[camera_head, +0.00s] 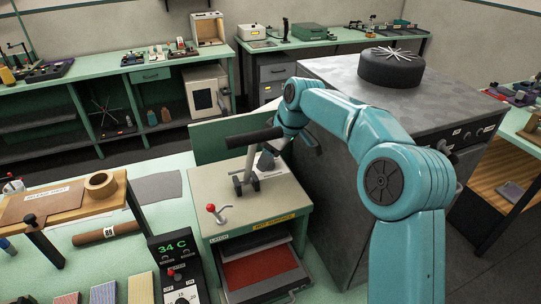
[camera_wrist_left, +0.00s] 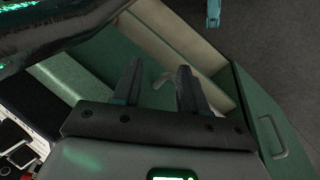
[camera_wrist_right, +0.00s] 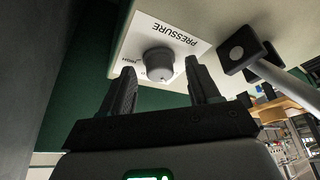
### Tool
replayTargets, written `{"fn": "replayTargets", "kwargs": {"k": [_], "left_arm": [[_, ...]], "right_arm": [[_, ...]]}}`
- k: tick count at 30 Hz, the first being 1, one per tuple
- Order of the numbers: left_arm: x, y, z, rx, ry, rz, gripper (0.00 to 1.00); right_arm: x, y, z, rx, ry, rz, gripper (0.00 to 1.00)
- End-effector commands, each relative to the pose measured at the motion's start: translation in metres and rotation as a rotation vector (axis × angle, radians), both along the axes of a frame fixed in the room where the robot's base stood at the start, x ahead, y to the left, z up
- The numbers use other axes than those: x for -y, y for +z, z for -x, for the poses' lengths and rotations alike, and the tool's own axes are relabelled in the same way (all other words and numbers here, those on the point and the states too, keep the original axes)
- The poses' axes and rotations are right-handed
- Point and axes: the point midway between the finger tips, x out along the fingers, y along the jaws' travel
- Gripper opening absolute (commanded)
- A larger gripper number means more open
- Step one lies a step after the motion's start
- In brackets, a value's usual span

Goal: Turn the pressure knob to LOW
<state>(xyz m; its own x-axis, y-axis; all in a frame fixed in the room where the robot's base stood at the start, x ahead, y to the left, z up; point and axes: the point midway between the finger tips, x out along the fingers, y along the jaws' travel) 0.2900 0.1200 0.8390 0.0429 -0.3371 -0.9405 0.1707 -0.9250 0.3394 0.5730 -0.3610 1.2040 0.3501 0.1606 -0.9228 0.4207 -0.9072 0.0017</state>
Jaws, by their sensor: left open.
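I cannot tell how deep the knob sits between the fingertips. In the head view my right gripper (camera_head: 266,158) is at the press's far right, partly hidden by the lever. My left gripper (camera_wrist_left: 156,85) is open and empty above a green cabinet; it is outside the head view.
The press (camera_head: 205,186) has a black-handled lever (camera_head: 255,137), also close on the right in the right wrist view (camera_wrist_right: 240,48). It carries a red-tipped latch (camera_head: 212,209) and a HOT SURFACE label. A grey cabinet (camera_head: 335,75) with a black wheel (camera_head: 390,70) stands close on the right.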

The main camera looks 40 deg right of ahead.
Motion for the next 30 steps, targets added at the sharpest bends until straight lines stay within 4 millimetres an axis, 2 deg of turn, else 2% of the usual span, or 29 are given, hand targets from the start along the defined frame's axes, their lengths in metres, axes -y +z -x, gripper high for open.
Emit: {"fn": "replayTargets", "kwargs": {"k": [5, 15, 18, 30], "left_arm": [[0.000, -0.001, 0.000, 0.000, 0.000, 0.000, 0.43], [0.000, -0.007, 0.000, 0.000, 0.000, 0.000, 0.43], [0.000, -0.007, 0.000, 0.000, 0.000, 0.000, 0.43], [0.000, -0.007, 0.000, 0.000, 0.000, 0.000, 0.43]], "right_arm": [[0.001, 0.003, 0.001, 0.001, 0.000, 0.000, 0.61], [0.010, 0.055, 0.021, 0.004, -0.001, 0.001, 0.61], [0.011, 0.065, 0.025, 0.003, -0.001, 0.001, 0.61], [0.012, 0.070, 0.027, 0.001, 0.000, 0.000, 0.61]]}}
